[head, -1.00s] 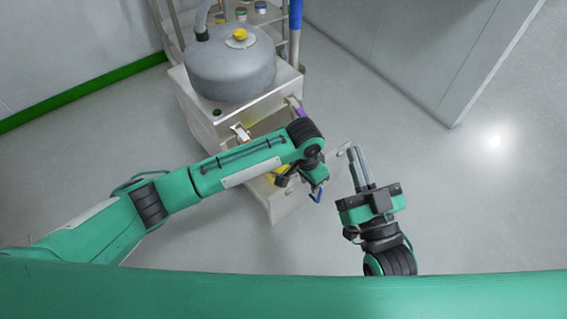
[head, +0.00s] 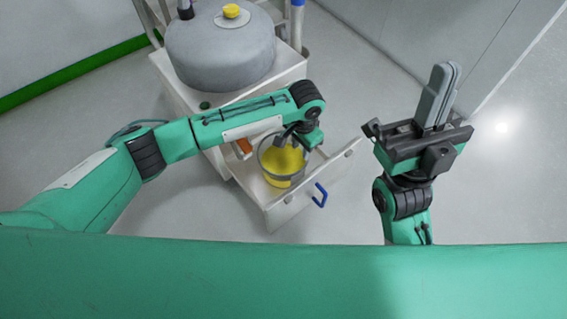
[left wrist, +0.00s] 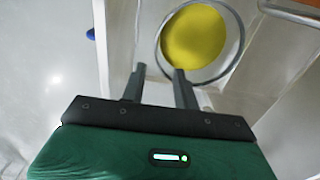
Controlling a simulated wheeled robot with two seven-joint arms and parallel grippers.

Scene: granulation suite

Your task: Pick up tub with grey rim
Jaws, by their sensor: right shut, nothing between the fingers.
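The tub with grey rim (head: 272,166) is yellow and stands in the open drawer (head: 284,212) of the white cabinet. In the left wrist view the tub (left wrist: 197,38) shows from above, its yellow inside ringed by grey. My left gripper (left wrist: 159,70) is open at the tub's near rim. One finger is outside the tub, and the other overlaps the rim in the picture; I cannot tell whether it touches. In the head view my left wrist hides part of the tub. My right gripper (head: 439,95) is shut and empty, off to the right, away from the drawer.
A grey round vessel (head: 220,50) with a yellow cap stands on the cabinet top. An orange item (head: 242,147) lies at the drawer's left. Open floor lies right of the drawer, before a grey wall panel (head: 440,40).

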